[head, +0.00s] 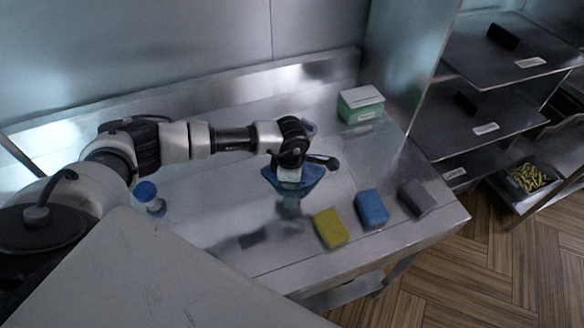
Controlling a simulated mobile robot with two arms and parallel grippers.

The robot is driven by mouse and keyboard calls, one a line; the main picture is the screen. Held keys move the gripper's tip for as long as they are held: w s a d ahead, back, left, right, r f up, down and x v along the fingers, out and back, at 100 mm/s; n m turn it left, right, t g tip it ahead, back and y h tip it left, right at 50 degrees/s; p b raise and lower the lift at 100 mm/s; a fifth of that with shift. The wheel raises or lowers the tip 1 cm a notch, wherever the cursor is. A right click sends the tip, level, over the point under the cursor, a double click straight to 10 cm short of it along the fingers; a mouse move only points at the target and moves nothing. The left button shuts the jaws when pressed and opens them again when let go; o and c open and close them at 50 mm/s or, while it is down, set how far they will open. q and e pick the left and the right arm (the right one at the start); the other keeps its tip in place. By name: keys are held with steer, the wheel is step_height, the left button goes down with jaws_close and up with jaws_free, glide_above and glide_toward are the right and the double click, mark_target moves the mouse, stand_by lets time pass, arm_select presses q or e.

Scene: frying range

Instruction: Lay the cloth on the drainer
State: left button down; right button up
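A blue cloth (312,176) lies bunched or folded on the steel counter (215,205), near its middle. A bit of similar blue shows behind my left wrist. My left gripper (289,178) points down right over the cloth, at or touching it. Its fingertips are hidden by the wrist and blue fabric, so I cannot tell whether it is open or shut. I cannot pick out a separate drainer; the counter has a raised rim and looks flat. My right gripper is not in view.
A yellow sponge (331,228), a blue sponge (371,208) and a grey block (416,198) line the front right. A green-and-white box (360,105) stands at the back right. A blue-capped bottle (148,196) stands left. Shelves (490,110) rise on the right.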

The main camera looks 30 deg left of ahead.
arm_select(q)
steer(key=shift+s+d+f, duration=0.1)
steer(key=shift+s+f, duration=0.1)
steer(key=c, duration=0.9)
jaws_free()
steer(key=shift+r, duration=0.1)
